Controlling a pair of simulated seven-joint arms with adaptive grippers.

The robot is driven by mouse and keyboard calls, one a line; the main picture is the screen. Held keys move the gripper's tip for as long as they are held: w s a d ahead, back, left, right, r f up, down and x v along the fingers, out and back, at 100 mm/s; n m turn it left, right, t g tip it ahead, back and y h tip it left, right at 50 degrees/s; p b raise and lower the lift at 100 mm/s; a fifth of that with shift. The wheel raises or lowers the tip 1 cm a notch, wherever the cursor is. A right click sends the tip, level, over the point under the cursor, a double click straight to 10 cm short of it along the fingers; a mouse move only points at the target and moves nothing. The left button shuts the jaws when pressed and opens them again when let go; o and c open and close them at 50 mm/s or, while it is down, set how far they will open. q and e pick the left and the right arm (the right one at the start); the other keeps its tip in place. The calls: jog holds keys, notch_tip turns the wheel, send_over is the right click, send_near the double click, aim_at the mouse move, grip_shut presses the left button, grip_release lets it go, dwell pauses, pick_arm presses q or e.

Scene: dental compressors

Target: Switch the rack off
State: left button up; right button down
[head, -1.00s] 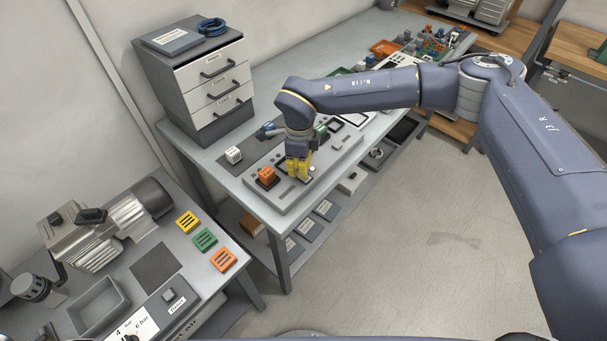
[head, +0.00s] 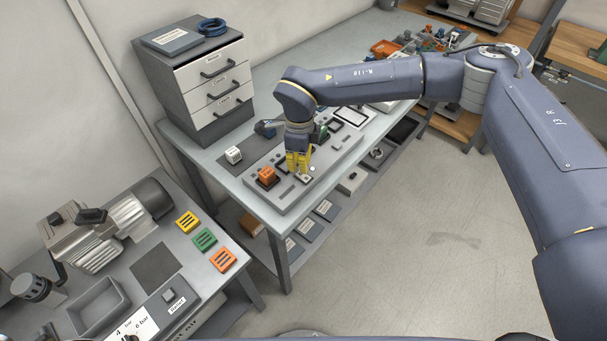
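A grey rack panel (head: 285,199) lies on the long bench and carries an orange block (head: 266,176) at its near left end, several small dark parts and a small light switch-like part (head: 305,178). My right gripper (head: 298,170), with yellow fingers, points down over the panel, right of the orange block and at the switch-like part. Its fingers look close together, but the gap between them and any contact cannot be made out. My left gripper is not in view.
A white block (head: 233,155) stands left of the panel, before a grey drawer cabinet (head: 205,85). A nearer bench holds a motor unit (head: 110,225), a grey tray (head: 98,306) and yellow, green and orange tiles (head: 204,239). Open floor lies right.

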aim_at(300, 174)
jog(key=shift+r, duration=2.15)
